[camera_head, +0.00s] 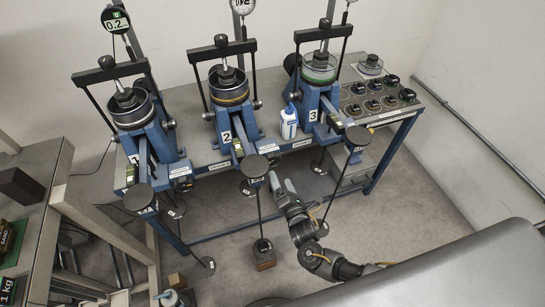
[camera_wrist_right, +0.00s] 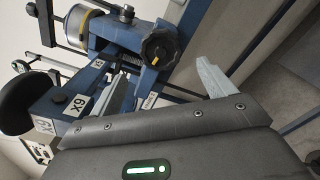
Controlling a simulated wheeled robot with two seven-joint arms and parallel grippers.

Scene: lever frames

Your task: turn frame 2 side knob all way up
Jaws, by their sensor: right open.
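Frame 2 (camera_head: 226,126) is the middle blue lever frame on the bench, with a "2" label and a yellow-ringed cell. Small dark knobs show at its sides, one of them the right-hand side knob (camera_head: 257,104). My left gripper is not in view.
Frame 1 (camera_head: 159,142) stands left and frame 3 (camera_head: 309,100) right. A white-blue bottle (camera_head: 288,122) stands between frames 2 and 3. Hanger rods with discs (camera_head: 255,166) hang before the bench, close to my right gripper. A knob panel (camera_head: 376,97) lies at right.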

